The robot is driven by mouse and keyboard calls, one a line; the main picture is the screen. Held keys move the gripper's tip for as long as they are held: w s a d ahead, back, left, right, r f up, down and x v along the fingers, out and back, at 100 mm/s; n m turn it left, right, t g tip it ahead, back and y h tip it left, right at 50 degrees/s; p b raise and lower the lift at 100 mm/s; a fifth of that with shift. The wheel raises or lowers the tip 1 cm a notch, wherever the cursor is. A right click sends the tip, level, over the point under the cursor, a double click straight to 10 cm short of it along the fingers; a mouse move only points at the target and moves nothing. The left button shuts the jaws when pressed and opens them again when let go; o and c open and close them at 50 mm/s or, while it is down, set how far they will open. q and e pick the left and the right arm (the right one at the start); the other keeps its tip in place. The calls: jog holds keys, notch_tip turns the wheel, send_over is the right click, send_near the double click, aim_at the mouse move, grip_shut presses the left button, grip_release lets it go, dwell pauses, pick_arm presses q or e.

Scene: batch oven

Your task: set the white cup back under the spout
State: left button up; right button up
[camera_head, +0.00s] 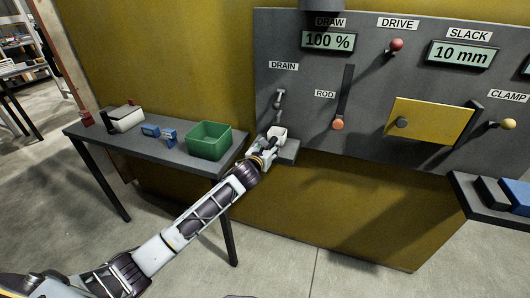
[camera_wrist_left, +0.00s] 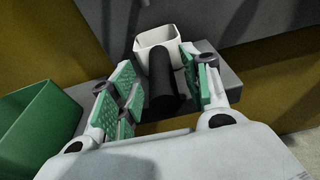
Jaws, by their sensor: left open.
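The white cup (camera_head: 277,132) sits on a small grey ledge (camera_head: 290,150) below the drain spout (camera_head: 279,100) on the panel. In the left wrist view the white cup (camera_wrist_left: 150,38) is just beyond my fingertips, with its open top showing and a thick black handle (camera_wrist_left: 163,85) pointing back toward my palm. My left gripper (camera_head: 267,147) is open; in the left wrist view its green-padded fingers (camera_wrist_left: 158,78) stand on either side of the handle. I cannot tell whether they touch it. My right gripper is out of view.
A green bin (camera_head: 209,138) stands on the dark side table (camera_head: 170,152) left of the ledge, with blue items (camera_head: 158,131) and a pale box (camera_head: 126,118) farther left. The rod lever (camera_head: 338,122) is right of the spout. A dark shelf (camera_head: 480,203) juts out at right.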

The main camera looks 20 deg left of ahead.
pick_arm(q)
jog(key=shift+s+r, duration=0.1)
jog(key=shift+s, duration=0.45)
jog(key=s+r, duration=0.2)
jog(key=s, duration=0.8)
jog(key=shift+s+a, duration=0.25)
jog(key=shift+s, duration=0.1)
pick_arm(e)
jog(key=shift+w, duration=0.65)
pick_arm(q)
jog(key=shift+r, duration=0.1)
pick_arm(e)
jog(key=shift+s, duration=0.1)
